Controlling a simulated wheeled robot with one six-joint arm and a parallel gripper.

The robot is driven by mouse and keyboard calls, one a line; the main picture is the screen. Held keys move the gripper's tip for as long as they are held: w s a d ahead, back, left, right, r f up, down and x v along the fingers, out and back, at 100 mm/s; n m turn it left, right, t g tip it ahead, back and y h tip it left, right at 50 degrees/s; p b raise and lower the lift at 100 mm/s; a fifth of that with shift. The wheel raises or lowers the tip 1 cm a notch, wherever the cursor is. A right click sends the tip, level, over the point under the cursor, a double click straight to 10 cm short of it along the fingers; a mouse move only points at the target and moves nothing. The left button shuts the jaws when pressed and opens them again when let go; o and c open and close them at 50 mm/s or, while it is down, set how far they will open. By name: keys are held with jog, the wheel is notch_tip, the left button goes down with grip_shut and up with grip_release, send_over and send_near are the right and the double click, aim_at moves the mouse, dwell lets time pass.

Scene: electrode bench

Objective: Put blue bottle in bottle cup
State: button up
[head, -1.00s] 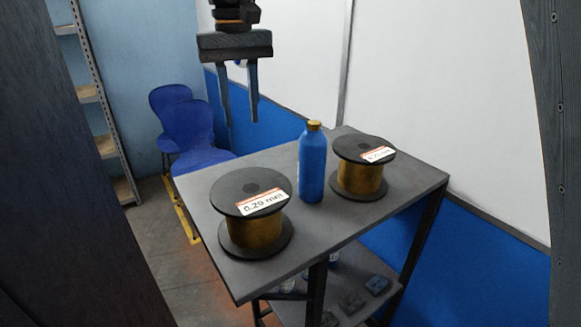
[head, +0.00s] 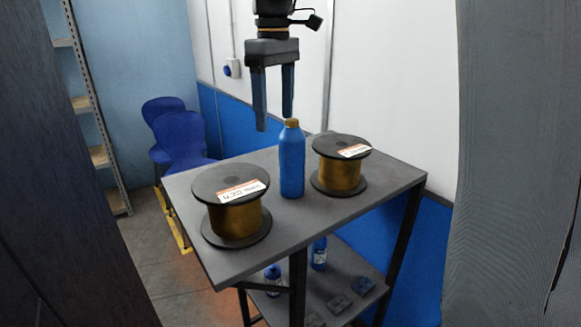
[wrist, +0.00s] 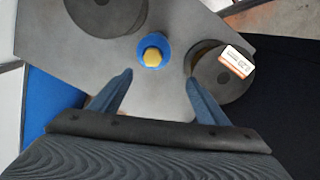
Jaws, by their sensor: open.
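The blue bottle (head: 291,164) with a gold cap stands upright on the top of the grey table, between two wire spools. It also shows from above in the wrist view (wrist: 153,50), beyond the fingertips and roughly midway between them. My gripper (head: 274,122) is open and empty. It points down, its fingertips close to the height of the bottle cap, slightly left of it in the head view. In the wrist view my gripper's fingers (wrist: 158,76) are spread wide, apart from the bottle. I cannot make out a bottle cup in these frames.
One wire spool (head: 233,217) stands front left of the bottle, another (head: 341,178) close to its right. The grey table (head: 262,258) has a lower shelf with small blue bottles (head: 319,253) and dark blocks. Blue chairs (head: 181,137) stand behind left. A wall runs behind the table.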

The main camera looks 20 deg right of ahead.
aim_at(292, 140)
jog(key=d, duration=0.3)
jog(key=shift+s+d+f, duration=0.15)
jog(key=shift+s+d, duration=0.1)
jog(key=shift+s, duration=0.05)
jog(key=shift+d+f+n, duration=0.15)
jog(key=shift+f+n, duration=0.15)
jog(key=shift+f, duration=0.05)
jog(key=f, duration=0.2)
jog(key=f+p, duration=0.1)
jog(key=f, duration=0.1)
jog(key=s+f+p, duration=0.1)
jog(key=shift+a+f, duration=0.2)
jog(key=shift+f, duration=0.2)
jog(key=shift+w+f, duration=0.1)
jog(key=shift+f, duration=0.5)
jog(key=shift+r, duration=0.1)
jog(key=c, duration=1.7)
jog(key=shift+r, duration=0.1)
